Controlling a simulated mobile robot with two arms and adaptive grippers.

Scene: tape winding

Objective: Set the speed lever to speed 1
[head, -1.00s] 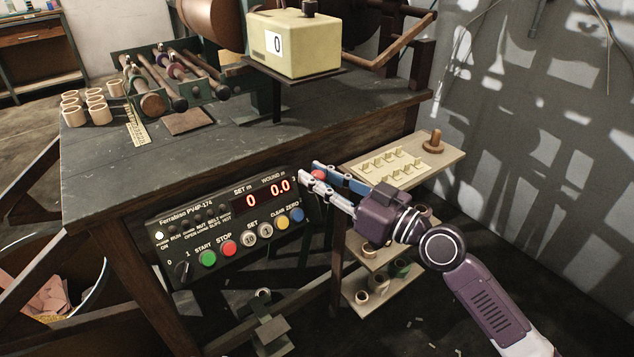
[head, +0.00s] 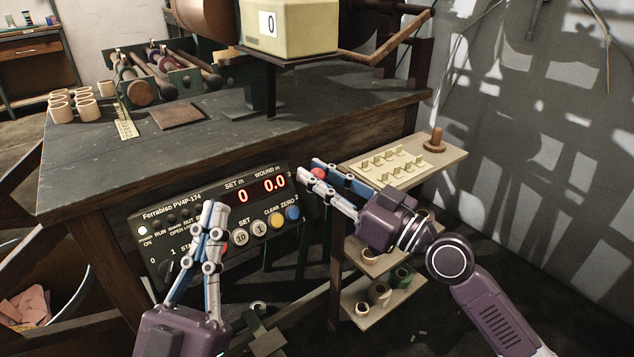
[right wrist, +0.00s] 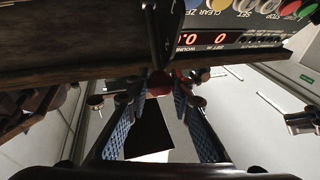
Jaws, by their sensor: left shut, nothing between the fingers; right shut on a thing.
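The speed lever's red knob (head: 317,174) is at the right end of the control panel (head: 262,241). My right gripper (head: 309,168) is shut on the knob, which also shows between the blue-padded fingers in the right wrist view (right wrist: 158,84). The lever's shaft and its speed marks are mostly hidden, so I cannot tell which speed it stands at. My left gripper (head: 214,208) is shut and empty in front of the panel's left half. It covers the START and STOP buttons for the most part.
The panel's red display (head: 260,192) reads 0 and 0.0. The yellow (head: 276,220) and blue (head: 292,213) buttons are uncovered. A wooden shelf with hooks (head: 450,157) stands right of the bench, behind my right arm. The bench top (head: 330,115) is largely clear in front.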

